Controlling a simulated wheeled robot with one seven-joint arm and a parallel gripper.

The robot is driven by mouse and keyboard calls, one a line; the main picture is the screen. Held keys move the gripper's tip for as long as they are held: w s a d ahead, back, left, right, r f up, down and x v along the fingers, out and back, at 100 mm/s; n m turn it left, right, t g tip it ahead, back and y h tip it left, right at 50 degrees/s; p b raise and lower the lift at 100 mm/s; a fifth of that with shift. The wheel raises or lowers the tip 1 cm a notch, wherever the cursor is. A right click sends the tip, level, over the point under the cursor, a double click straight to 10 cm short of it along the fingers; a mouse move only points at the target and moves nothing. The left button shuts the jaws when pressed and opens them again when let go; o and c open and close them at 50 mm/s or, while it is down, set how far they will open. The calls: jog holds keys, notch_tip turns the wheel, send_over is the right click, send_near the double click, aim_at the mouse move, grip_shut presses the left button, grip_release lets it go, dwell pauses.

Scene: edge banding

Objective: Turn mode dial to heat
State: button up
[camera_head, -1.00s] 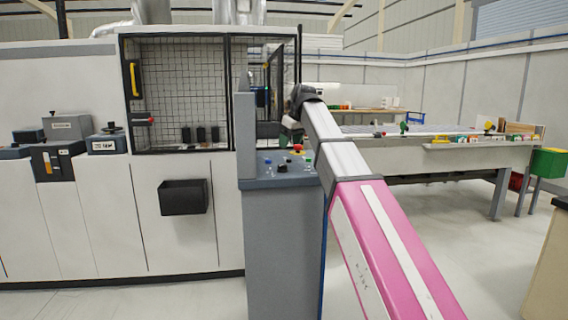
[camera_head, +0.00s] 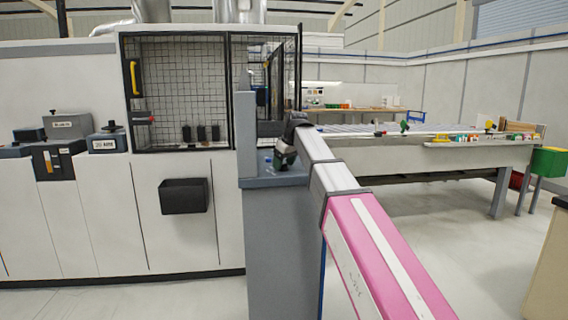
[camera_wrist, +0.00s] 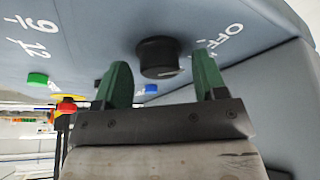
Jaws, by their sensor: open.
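The mode dial (camera_wrist: 159,57) is a round black knob on the grey control panel (camera_wrist: 85,30), seen in the wrist view with a light pointer line on its lower right. White "OFF" lettering is printed to its right. My gripper (camera_wrist: 166,80) has two green fingers, open, one on each side of the dial. Whether either finger touches the dial cannot be told. In the head view my gripper (camera_head: 284,158) is over the top of the grey console (camera_head: 283,240), and my gripper and wrist hide the dial there.
In the wrist view a green button (camera_wrist: 37,79), a blue button (camera_wrist: 151,88) and a red emergency stop (camera_wrist: 66,107) on yellow sit near the dial. An upright grey panel (camera_head: 246,135) stands at the console's left. A long table (camera_head: 450,155) stands to the right.

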jog(key=c, duration=0.9)
jog(key=shift+m, duration=0.4)
jog(key=m, duration=0.1)
jog(key=m+t+h, duration=0.1)
jog(key=m, duration=0.1)
jog(key=shift+s+a+m+h, duration=0.1)
jog(key=shift+m+h, duration=0.2)
jog(key=m+h, duration=0.1)
jog(key=m, duration=0.3)
jog(key=shift+a, duration=0.1)
jog(key=shift+m+h, duration=0.3)
jog(key=shift+h, duration=0.1)
jog(key=o, duration=0.9)
